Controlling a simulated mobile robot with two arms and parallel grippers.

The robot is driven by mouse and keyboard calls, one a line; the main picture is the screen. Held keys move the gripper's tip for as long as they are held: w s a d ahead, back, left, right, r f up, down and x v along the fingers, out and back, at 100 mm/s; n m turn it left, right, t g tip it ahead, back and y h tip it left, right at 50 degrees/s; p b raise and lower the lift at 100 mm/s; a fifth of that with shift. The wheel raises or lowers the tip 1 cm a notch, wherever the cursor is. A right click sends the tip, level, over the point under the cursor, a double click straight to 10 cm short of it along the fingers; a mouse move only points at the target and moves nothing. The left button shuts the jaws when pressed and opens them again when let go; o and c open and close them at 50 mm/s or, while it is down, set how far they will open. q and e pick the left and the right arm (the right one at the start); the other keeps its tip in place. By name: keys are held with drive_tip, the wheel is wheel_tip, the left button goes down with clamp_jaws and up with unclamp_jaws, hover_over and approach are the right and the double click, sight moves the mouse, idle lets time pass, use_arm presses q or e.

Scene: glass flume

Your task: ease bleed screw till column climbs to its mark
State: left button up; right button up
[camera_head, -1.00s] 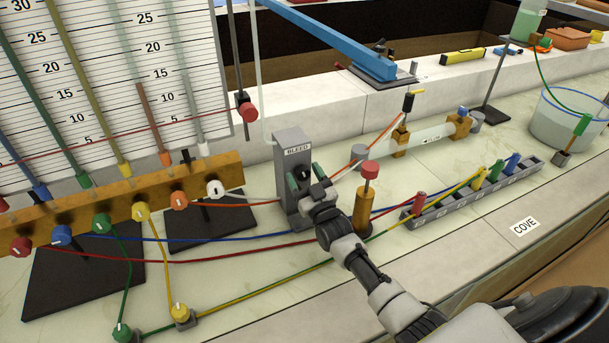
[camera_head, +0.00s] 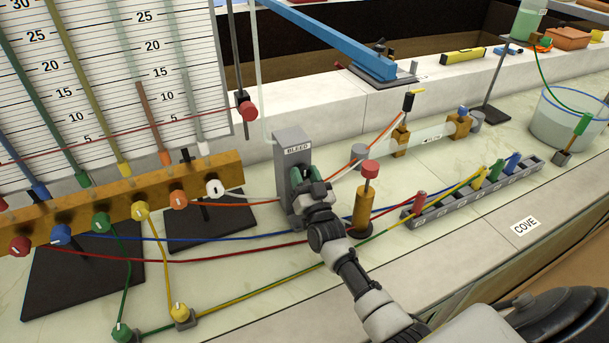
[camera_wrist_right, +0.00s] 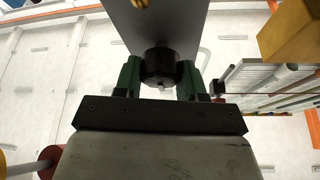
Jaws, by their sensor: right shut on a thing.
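The bleed block (camera_head: 291,150), a grey upright block labelled BLEED, stands on the bench in the head view. My right gripper (camera_head: 309,176) is at its front face and hides most of the screw. In the right wrist view its green fingertips (camera_wrist_right: 161,78) are shut on the black bleed screw (camera_wrist_right: 160,64), one on each side. The scale board (camera_head: 110,80) holds several coloured columns, among them an orange column (camera_head: 155,130) whose top is a little below 15. A red thread crosses the board low down to a red knob (camera_head: 246,108). My left gripper is out of view.
A brass valve bar (camera_head: 120,203) with coloured knobs stands left of the block. A brass cylinder with a red top (camera_head: 368,185) stands close on the right. Coloured tubes cross the bench to a grey rack (camera_head: 470,195).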

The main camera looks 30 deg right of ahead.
drive_tip(key=o, duration=0.9)
drive_tip(key=b+v, duration=0.1)
drive_tip(key=v, duration=0.6)
drive_tip(key=shift+s, duration=0.25)
drive_tip(key=shift+f, duration=0.15)
idle(0.6)
